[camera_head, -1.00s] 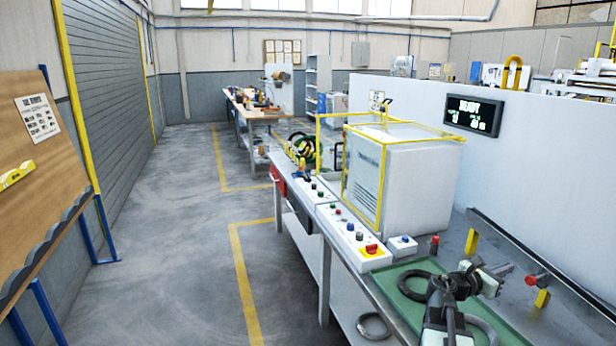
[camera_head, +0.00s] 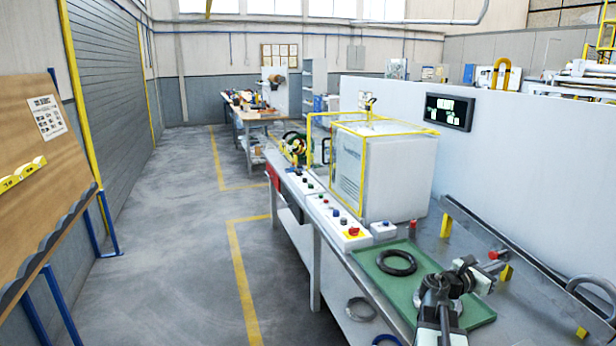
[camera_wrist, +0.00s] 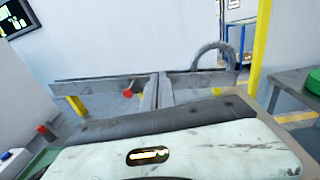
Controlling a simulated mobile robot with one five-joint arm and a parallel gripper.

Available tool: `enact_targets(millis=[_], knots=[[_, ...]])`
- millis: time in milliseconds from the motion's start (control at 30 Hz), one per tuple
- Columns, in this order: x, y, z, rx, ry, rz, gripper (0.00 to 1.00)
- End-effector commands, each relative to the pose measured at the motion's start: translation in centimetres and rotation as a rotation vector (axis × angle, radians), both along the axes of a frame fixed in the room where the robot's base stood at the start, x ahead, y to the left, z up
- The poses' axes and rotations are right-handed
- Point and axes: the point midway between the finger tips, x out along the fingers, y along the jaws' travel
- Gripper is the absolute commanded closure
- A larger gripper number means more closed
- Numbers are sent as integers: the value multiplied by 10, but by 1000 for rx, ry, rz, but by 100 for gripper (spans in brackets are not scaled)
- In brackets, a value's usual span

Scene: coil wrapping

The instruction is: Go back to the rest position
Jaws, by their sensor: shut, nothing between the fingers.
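My arm rises from the bottom of the head view over the right part of the green mat (camera_head: 375,272), bent to the right. My gripper (camera_head: 492,266) is at its end, raised near the grey rail. In the wrist view my gripper (camera_wrist: 157,88) has its grey fingers together with nothing held. A black coil (camera_head: 397,263) lies flat on the mat, left of my arm and apart from it. Another dark ring lies on the mat, partly hidden behind my arm.
The grey rail (camera_head: 520,258) with yellow posts runs along the bench's right side. A grey coil (camera_head: 590,290) stands upright at its near end and also shows in the wrist view (camera_wrist: 212,55). A button panel (camera_head: 335,222) and a yellow-framed machine (camera_head: 385,175) stand further back. The floor left is clear.

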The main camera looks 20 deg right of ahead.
Motion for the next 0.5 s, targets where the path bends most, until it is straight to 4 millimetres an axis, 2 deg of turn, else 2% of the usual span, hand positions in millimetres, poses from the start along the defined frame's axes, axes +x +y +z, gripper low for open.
enact_targets(millis=[267,367,500], knots=[[49,48,-19,-1,0,93,100],[70,74,-29,12,-7,139,100],[100,119,-56,77,-41,203,100]])
